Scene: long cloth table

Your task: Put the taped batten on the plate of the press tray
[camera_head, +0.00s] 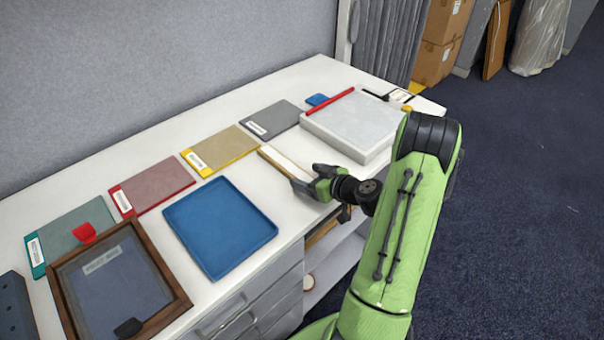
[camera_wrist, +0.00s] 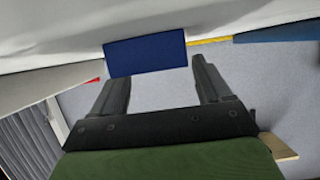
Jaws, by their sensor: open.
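In the head view a pale wooden batten with a whitish top (camera_head: 280,161) lies on the table. My gripper (camera_head: 306,187) is at its near end, with its fingers low by the wood. In the wrist view my gripper (camera_wrist: 165,85) is open, with nothing clearly between its fingers. A dark blue rectangle (camera_wrist: 145,57) shows beyond the fingers; I cannot tell what it is. A pale wooden piece (camera_wrist: 279,146) shows at lower right. A thick white tray with a grey plate (camera_head: 355,118) stands right of the batten and looks like the press tray.
A blue tray (camera_head: 220,228) stands left of the batten. Teal, red, yellow (camera_head: 221,150) and grey (camera_head: 273,119) panels line the wall side. A wood-framed screen (camera_head: 118,284) lies at front left. The table's front edge runs beneath my arm.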

